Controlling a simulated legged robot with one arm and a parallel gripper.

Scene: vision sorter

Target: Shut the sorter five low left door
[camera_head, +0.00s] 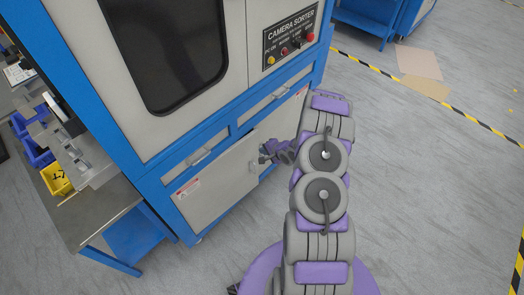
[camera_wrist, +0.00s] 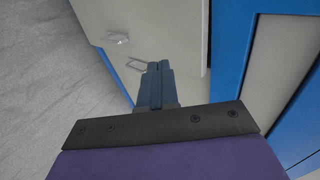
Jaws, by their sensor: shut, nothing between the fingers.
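The sorter's low left door (camera_head: 215,187) is a light grey panel with a red-and-white label, low on the blue and grey camera sorter. I cannot tell for sure whether it stands slightly ajar. My gripper (camera_head: 264,155) is shut and empty, close to the door's right edge and its small handle (camera_head: 254,166). In the wrist view the shut fingers (camera_wrist: 158,68) point at a light grey panel (camera_wrist: 160,25) with a small handle (camera_wrist: 118,38). A thin wire-like handle (camera_wrist: 136,64) shows just beside the fingertips. Whether they touch is unclear.
The sorter's window (camera_head: 165,50) and control panel (camera_head: 290,35) are above. Drawer handles (camera_head: 200,158) stick out above the doors. A bench (camera_head: 110,215) with yellow and blue bins stands at left.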

